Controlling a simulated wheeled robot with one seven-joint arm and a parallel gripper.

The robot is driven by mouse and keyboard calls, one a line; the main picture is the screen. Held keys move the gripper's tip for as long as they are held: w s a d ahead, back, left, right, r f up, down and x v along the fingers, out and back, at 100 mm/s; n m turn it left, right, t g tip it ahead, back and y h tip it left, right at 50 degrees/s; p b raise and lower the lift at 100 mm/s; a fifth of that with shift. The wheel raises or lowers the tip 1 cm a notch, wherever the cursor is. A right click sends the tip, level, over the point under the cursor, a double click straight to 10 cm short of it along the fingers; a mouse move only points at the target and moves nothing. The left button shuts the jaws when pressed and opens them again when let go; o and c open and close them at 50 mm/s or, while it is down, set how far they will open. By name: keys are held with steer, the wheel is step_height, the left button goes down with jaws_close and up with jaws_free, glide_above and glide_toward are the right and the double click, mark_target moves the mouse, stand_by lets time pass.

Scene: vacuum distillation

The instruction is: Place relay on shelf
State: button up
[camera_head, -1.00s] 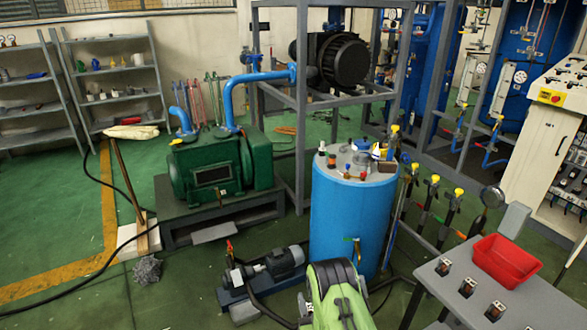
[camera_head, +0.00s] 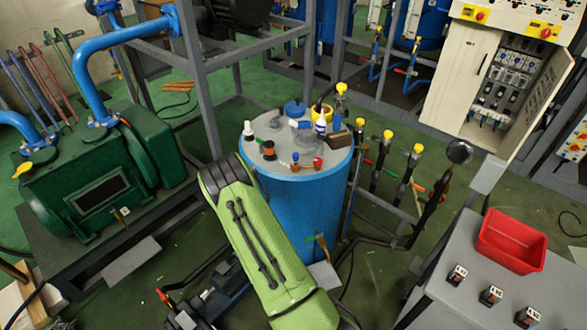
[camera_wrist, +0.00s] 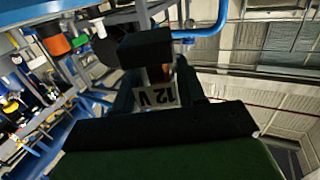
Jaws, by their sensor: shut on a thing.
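A relay with a white "12 V" label (camera_wrist: 160,97) is between the dark fingers of my gripper (camera_wrist: 157,84) in the wrist view. My gripper is shut on it. Most of the relay's body is hidden by the gripper. In the head view my green arm link shows in front of the blue drum, but my gripper cannot be made out. Three more relays stand on the grey table at right: a near one (camera_head: 527,317), a middle one (camera_head: 490,295) and a far one (camera_head: 457,274). No storage shelf shows clearly now.
A blue drum (camera_head: 312,215) with bottles and small items on top stands mid-view. A red bin (camera_head: 511,241) sits on the grey table (camera_head: 470,230). An open control cabinet (camera_head: 462,80) stands at back right.

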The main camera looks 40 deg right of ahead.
steer(key=s+d+r+m+g+h, duration=0.1)
steer(key=d+r+m+h, duration=0.1)
steer(key=d+r, duration=0.45)
steer(key=s+d+r+m+g+h, duration=0.15)
steer(key=d+r, duration=0.25)
steer(key=d, duration=0.6)
steer(key=s+d+r+m+g+h, duration=0.1)
steer(key=s+d+r+m+h, duration=0.15)
steer(key=d+r, duration=0.4)
step_height(320, 180, down, 11)
steer(key=w+d+b, duration=0.1)
steer(key=d, duration=0.1)
steer(key=shift+f+n+h, duration=0.15)
steer(key=shift+n+h, duration=0.15)
steer(key=shift+n, duration=0.1)
steer(key=shift+b, duration=0.3)
steer(key=shift+f+b, duration=0.35)
steer(key=shift+b, duration=0.1)
steer(key=o, duration=1.1)
steer(key=shift+a, duration=0.1)
steer(key=shift+c, duration=0.2)
steer(key=shift+r, duration=0.1)
